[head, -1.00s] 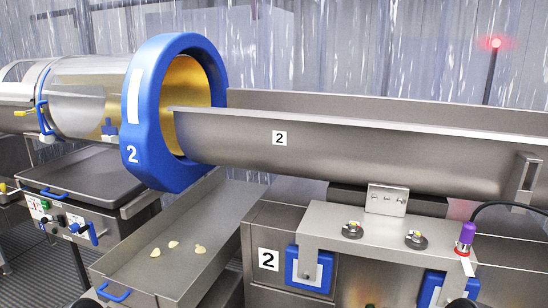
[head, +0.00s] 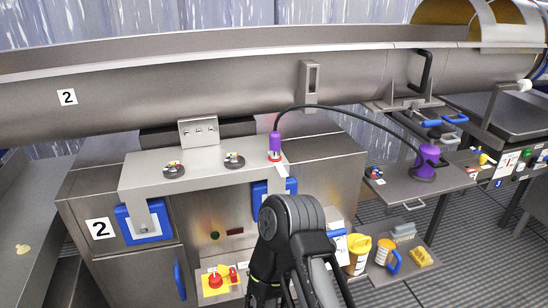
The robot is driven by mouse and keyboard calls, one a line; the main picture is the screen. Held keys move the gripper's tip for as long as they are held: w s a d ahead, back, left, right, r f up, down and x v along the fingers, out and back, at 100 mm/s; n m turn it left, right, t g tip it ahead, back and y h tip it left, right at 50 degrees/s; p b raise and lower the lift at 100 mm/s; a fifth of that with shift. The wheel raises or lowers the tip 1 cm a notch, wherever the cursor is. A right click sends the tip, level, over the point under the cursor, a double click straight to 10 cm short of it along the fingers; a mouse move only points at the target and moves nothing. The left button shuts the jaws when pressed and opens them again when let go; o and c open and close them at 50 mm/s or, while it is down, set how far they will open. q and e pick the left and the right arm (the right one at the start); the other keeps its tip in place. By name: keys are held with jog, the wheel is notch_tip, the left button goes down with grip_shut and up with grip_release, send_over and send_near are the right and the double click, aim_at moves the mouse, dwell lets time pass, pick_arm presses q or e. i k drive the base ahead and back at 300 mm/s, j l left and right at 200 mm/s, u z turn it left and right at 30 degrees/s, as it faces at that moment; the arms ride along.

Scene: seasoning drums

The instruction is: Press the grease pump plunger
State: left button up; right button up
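A purple grease pump (head: 428,164) stands upright on a grey side shelf (head: 400,188) at the right of the head view. Its narrower top looks like the plunger, but it is too small to tell how far it is raised. A black hose (head: 350,112) arches from the pump to a purple fitting (head: 275,146) on the steel bracket at the middle. A black link of my own arm rises from the bottom middle. No gripper fingers show, and nothing of mine touches the pump.
The long steel trough (head: 200,88) runs above the cabinet. A lower shelf holds a yellow-lidded container (head: 359,254), a jug (head: 386,256) and a yellow block (head: 420,257). Small knobs (head: 376,174) sit left of the pump.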

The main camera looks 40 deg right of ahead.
aim_at(434, 135)
jog(key=z, duration=2.2)
